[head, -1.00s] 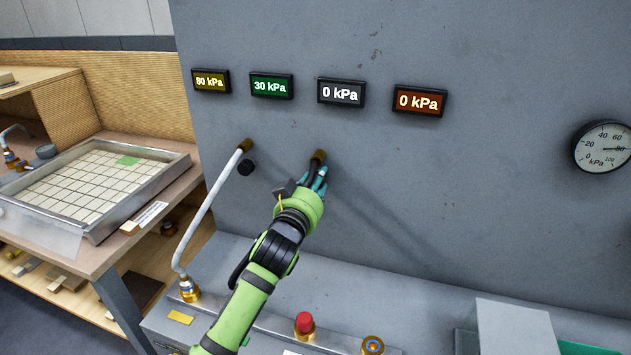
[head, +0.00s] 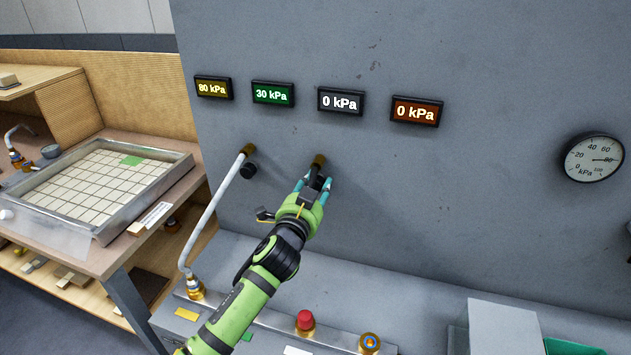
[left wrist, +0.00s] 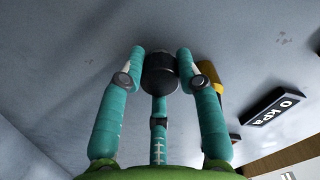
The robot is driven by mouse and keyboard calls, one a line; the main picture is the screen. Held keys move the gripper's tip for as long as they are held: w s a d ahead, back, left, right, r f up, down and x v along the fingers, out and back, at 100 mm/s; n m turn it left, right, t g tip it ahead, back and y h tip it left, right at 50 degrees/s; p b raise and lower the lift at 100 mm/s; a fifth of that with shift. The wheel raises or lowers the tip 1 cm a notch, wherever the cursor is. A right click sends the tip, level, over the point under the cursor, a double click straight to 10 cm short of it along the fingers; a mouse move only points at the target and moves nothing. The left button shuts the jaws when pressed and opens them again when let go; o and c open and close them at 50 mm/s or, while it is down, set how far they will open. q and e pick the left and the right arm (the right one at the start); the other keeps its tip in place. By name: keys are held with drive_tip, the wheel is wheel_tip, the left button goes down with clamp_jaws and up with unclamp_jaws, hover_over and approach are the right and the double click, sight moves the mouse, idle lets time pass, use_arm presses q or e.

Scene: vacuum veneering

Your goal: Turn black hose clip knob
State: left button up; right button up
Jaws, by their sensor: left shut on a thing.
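A black clip knob (left wrist: 160,74) sits on the grey wall panel between the teal fingers of my left gripper (left wrist: 160,66) in the left wrist view. The fingers are shut on it. In the head view my left gripper (head: 317,184) is at the wall just below a brass fitting (head: 319,160), under the grey 0 kPa display (head: 341,102). The fingers partly hide the knob there. A second black knob (head: 248,171) stands free to the left, beside the upper end of a grey hose (head: 212,216). My right gripper is not in view.
Yellow (head: 213,88), green (head: 273,94) and orange (head: 415,111) displays read 80, 30 and 0 kPa. A round gauge (head: 592,158) is at right. A gridded tray (head: 180,170) lies left.

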use_arm(q)
drive_tip(key=m, duration=0.2)
drive_tip(key=m+p, duration=0.1)
drive_tip(key=m, duration=0.1)
drive_tip(key=shift+r, duration=0.35)
drive_tip(key=shift+f+m+p, duration=0.1)
drive_tip(key=shift+m+p, duration=0.45)
drive_tip(key=shift+m, duration=0.95)
drive_tip(key=shift+d, duration=0.1)
drive_tip(key=o, duration=1.1)
drive_tip(key=shift+w, duration=0.1)
drive_tip(key=shift+o, duration=0.2)
drive_tip(key=v, duration=0.8)
drive_tip(key=shift+f, duration=0.25)
